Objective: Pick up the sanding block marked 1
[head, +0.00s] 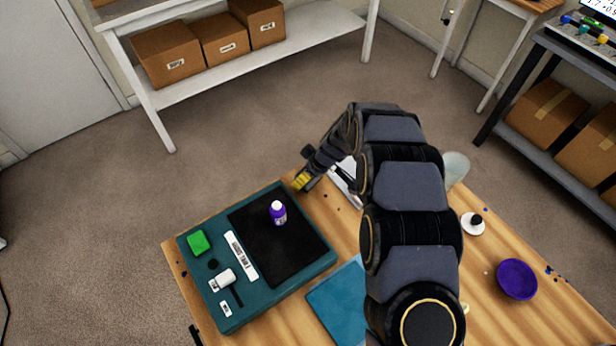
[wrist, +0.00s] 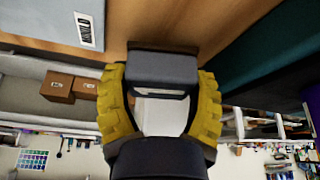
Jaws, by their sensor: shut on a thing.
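My gripper (head: 302,180) is at the far edge of the wooden table, just beyond the teal tray's far corner. In the wrist view, my gripper's yellow fingers (wrist: 160,95) are closed on both sides of a grey block (wrist: 163,67) with a pale underside. I cannot read a number on the block, so the mark 1 is not confirmed. In the head view, the block is too small and hidden to make out.
A blue mat (head: 335,302) lies nearer. A purple bowl (head: 517,279) and white dish (head: 473,225) stand right of my arm.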

